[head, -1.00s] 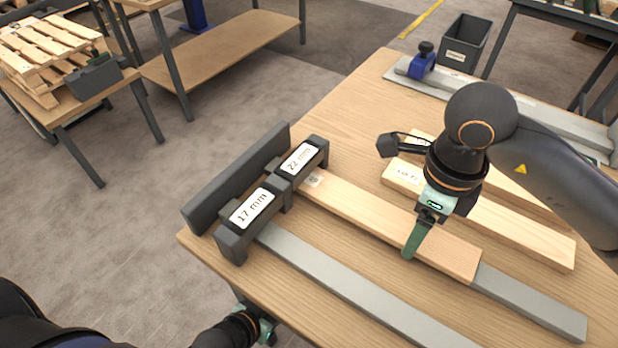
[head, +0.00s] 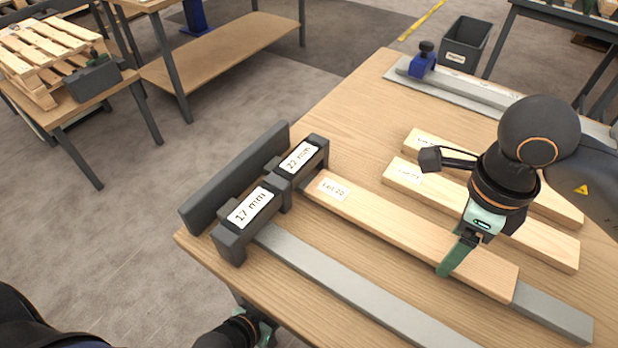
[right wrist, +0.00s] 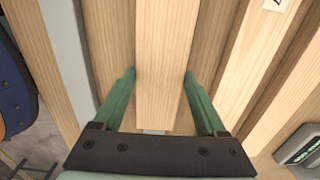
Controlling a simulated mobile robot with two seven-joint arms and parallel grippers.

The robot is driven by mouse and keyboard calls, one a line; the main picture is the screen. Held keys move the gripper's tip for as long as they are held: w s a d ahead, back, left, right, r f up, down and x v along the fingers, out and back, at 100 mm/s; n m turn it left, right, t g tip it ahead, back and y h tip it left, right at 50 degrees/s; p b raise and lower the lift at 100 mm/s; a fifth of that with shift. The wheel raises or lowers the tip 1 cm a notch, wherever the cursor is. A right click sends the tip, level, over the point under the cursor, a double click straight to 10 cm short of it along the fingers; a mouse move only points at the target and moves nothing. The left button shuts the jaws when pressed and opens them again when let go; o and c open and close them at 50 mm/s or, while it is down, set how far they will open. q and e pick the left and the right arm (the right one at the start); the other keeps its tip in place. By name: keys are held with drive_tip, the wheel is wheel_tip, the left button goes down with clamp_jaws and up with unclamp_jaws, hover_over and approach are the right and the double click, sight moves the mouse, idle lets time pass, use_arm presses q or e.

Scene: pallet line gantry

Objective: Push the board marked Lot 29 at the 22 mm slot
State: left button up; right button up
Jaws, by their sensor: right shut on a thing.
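A long pale board (head: 400,226) with a white label lies on the grey rail in line with the 22 mm slot (head: 299,158). Its label reads like "Lot 22" or "Lot 29"; the last digit is unclear. The board's left end is at or just outside the slot's mouth. My right gripper (head: 450,262) is shut on this board near its right end. The right wrist view shows the green fingers on both sides of the board (right wrist: 165,60). My left gripper (head: 264,330) is low at the table's front edge, mostly hidden.
The 17 mm slot (head: 250,208) stands beside the 22 mm one, with an empty grey rail (head: 345,287) before it. Two more labelled boards (head: 480,215) (head: 555,204) lie behind the held one. A blue clamp (head: 422,62) sits on a metal bar at the back.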

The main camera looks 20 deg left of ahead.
drive_tip(key=shift+s+d+f+b, duration=0.1)
drive_tip(key=shift+s+d+b, duration=0.1)
drive_tip(key=shift+d, duration=0.5)
drive_tip(key=shift+s+d+b, duration=0.15)
drive_tip(key=shift+s+d, duration=0.05)
drive_tip(key=shift+d, duration=0.45)
drive_tip(key=o, duration=1.4)
drive_tip(key=shift+a, duration=0.1)
drive_tip(key=shift+w+a, duration=0.1)
